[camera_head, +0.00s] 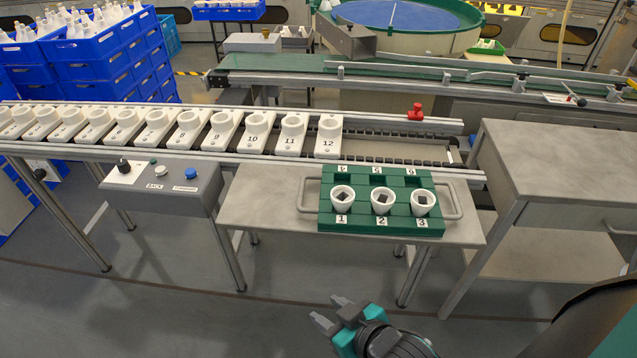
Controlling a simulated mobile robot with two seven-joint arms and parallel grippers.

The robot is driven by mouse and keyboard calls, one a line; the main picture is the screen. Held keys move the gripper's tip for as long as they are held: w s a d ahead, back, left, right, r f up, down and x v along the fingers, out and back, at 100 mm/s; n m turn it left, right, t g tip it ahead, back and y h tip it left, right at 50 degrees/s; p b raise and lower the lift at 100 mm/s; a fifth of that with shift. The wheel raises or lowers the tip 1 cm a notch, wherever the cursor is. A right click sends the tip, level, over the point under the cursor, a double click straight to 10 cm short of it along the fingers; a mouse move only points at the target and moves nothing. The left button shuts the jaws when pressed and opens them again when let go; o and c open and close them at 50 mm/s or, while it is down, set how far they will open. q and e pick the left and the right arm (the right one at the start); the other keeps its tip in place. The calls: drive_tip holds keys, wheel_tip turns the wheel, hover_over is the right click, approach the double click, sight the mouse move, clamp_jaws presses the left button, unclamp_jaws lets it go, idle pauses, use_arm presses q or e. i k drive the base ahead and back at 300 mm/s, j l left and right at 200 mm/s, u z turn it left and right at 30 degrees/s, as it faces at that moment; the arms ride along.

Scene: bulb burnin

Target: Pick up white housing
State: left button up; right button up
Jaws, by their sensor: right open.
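Three white cup-shaped housings sit in the front row of a green tray (326,217): one at label 1 (341,206), one at label 2 (373,209) and one at label 3 (431,209). Each has a small dark square inside. The tray's back row, labelled 4, 5 and 6 upside down, looks empty. My right gripper (330,312) is open and empty at the bottom centre, in front of and below the tray, apart from it. My left gripper is not in view.
A conveyor carries numbered white holders (328,136) behind the tray. A grey control box (165,187) with knobs is at left. A grey metal table (560,165) stands at right. Blue crates (105,65) are stacked back left. The floor before the tray table is clear.

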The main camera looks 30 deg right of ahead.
sight(341, 196)
drive_tip(key=k+l+u, duration=0.15)
drive_tip(key=l, duration=0.25)
drive_tip(key=l+u, duration=0.15)
drive_tip(key=l, duration=0.2)
drive_tip(key=k+l+u, duration=0.15)
drive_tip(key=l, duration=0.25)
drive_tip(key=k+l+u, duration=0.25)
drive_tip(key=l, duration=0.4)
drive_tip(key=k, duration=0.1)
